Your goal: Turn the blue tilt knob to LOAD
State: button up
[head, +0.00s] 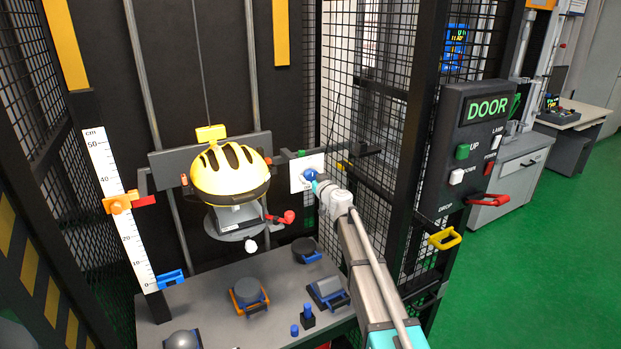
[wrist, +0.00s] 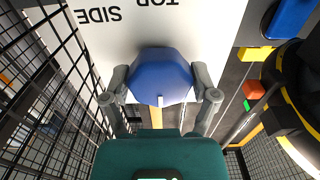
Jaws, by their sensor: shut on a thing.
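The blue tilt knob (head: 309,174) is on a white label plate (head: 303,184) at the right of the drop tower. In the wrist view the knob (wrist: 160,76) is faceted, with a pale yellow strip showing below it. My gripper (wrist: 161,92) is shut on the knob, one finger against each side. In the head view my gripper (head: 316,181) reaches the knob from the lower right. The plate (wrist: 215,25) shows the words SIDE and TOP upside down in the wrist view. I cannot see the word LOAD or read the knob's setting.
A yellow helmet (head: 230,170) sits on the carriage left of the knob. Black mesh walls (head: 375,125) and a post stand close to my arm. Several anvils, one on an orange-edged base (head: 247,293), are on the grey table below. A DOOR panel (head: 478,150) is at right.

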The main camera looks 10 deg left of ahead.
jog(key=shift+s, duration=0.1)
jog(key=o, duration=1)
jog(key=v, duration=1.2)
